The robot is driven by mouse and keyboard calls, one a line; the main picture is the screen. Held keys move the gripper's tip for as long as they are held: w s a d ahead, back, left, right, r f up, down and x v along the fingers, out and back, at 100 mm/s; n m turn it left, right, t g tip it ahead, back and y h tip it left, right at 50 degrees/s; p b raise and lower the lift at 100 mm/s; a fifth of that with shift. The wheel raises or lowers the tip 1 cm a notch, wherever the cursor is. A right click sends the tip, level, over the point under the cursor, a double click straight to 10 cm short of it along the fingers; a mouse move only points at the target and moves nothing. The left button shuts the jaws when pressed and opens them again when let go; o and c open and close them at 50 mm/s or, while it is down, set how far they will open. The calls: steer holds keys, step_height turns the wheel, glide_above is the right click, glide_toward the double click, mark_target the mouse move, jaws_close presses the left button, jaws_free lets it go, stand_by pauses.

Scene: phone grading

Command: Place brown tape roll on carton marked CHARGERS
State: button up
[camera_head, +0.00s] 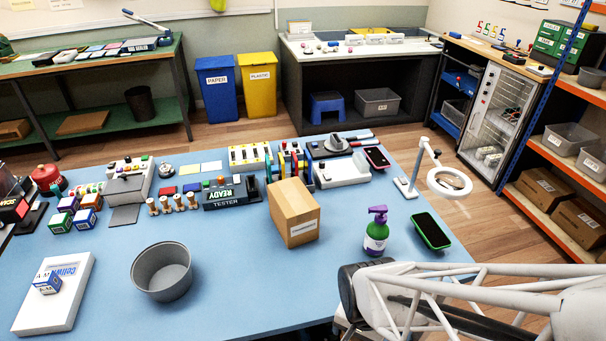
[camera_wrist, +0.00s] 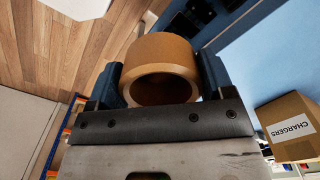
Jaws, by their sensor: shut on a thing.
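The brown tape roll (camera_wrist: 160,52) is between the two dark fingers of my gripper (camera_wrist: 161,80) in the wrist view. The fingers are shut on its sides, and its round opening faces the camera. The brown carton marked CHARGERS (camera_wrist: 290,125) is at the right of the wrist view, apart from the roll. In the head view a closed carton (camera_head: 290,215) stands on the blue table near the middle; its label is too small to read there. I cannot make out the roll or the fingers in the head view.
A grey bowl (camera_head: 161,271) and white box (camera_head: 52,300) are at front left. Table between bowl and carton is clear.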

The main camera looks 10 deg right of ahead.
steer(key=shift+w+r, duration=0.1)
steer(key=shift+w, duration=0.05)
steer(key=w+a+r, duration=0.2)
steer(key=w+r, duration=0.4)
steer(key=w, duration=0.5)
steer(key=w+a+r, duration=0.2)
steer(key=w+r, duration=0.5)
steer(key=w, duration=0.3)
steer(key=shift+w+n, duration=0.4)
steer(key=shift+a, duration=0.1)
glide_above(292, 196)
steer(key=shift+f, duration=0.7)
steer(key=shift+f, duration=1.75)
steer(key=shift+f, duration=0.15)
steer(key=o, duration=0.9)
